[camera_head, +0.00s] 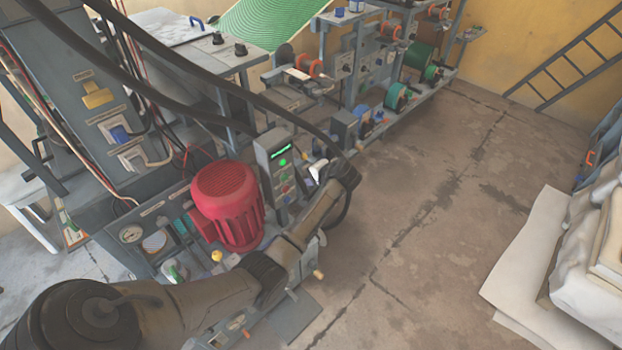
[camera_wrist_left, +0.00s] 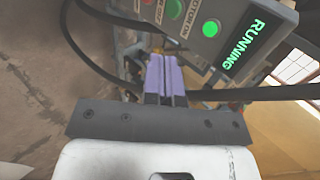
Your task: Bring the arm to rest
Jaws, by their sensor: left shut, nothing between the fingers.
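My left arm comes in from the lower left of the head view and reaches up past the red motor. Its gripper (camera_head: 316,172) is just right of the grey control box (camera_head: 277,168); its fingers are too small to make out there. In the left wrist view, the two purple fingers of the gripper (camera_wrist_left: 164,60) are together with nothing between them. The control box (camera_wrist_left: 245,30) is just beyond and right of the fingertips, with a lit green button and a green "RUNNING" display. I cannot tell whether the fingertips touch it. My right gripper is not in view.
A red motor (camera_head: 228,205) stands left of the control box. A grey machine cabinet (camera_head: 90,110) with hoses fills the left. A rack of reels and spools (camera_head: 395,70) stands at the back. White sheets (camera_head: 530,255) lie at the right. The concrete floor between is clear.

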